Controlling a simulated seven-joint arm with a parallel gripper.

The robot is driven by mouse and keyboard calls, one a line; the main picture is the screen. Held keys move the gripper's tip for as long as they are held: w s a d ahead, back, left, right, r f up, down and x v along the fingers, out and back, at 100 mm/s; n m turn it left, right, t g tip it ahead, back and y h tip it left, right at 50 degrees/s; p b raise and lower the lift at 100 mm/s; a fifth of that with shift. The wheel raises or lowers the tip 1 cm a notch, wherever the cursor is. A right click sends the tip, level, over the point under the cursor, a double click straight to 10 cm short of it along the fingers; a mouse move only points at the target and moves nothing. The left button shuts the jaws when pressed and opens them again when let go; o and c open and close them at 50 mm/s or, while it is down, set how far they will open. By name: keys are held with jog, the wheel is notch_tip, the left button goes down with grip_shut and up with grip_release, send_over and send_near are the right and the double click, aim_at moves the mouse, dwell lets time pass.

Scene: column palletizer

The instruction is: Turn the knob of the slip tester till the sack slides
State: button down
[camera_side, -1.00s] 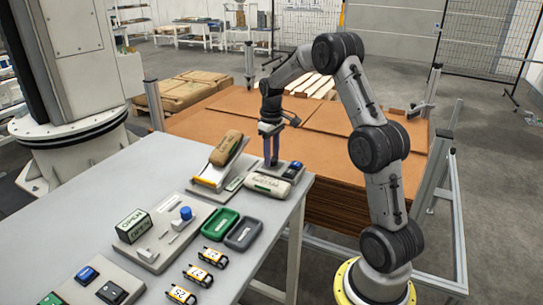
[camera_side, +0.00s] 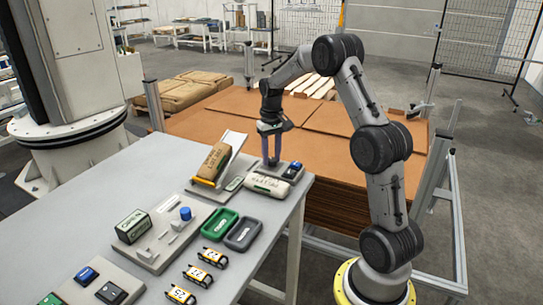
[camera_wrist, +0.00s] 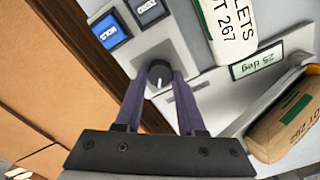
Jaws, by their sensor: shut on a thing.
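The slip tester stands at the back of the table, its white ramp (camera_side: 234,143) tilted up. A brown sack (camera_side: 213,162) rests low on the ramp against the yellow stop; it also shows in the wrist view (camera_wrist: 289,132). The dark round knob (camera_wrist: 160,70) with a white pointer line sits on the tester's grey panel. My gripper (camera_side: 270,164) points down and is shut on the knob, a finger on each side in the wrist view. The small display (camera_wrist: 257,66) reads 25 deg.
A white pellet sack (camera_side: 267,185) lies beside the knob panel. A blue HOLD button (camera_wrist: 107,30) and a dark ZERO button (camera_wrist: 147,10) are close to my fingers. Green (camera_side: 220,222) and dark grey (camera_side: 243,233) trays lie nearer the front.

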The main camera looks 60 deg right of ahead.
aim_at(271, 159)
jog(key=shift+r, duration=0.1)
jog(key=c, duration=0.5)
grip_release()
notch_tip(271, 159, up, 14)
dwell(0.5)
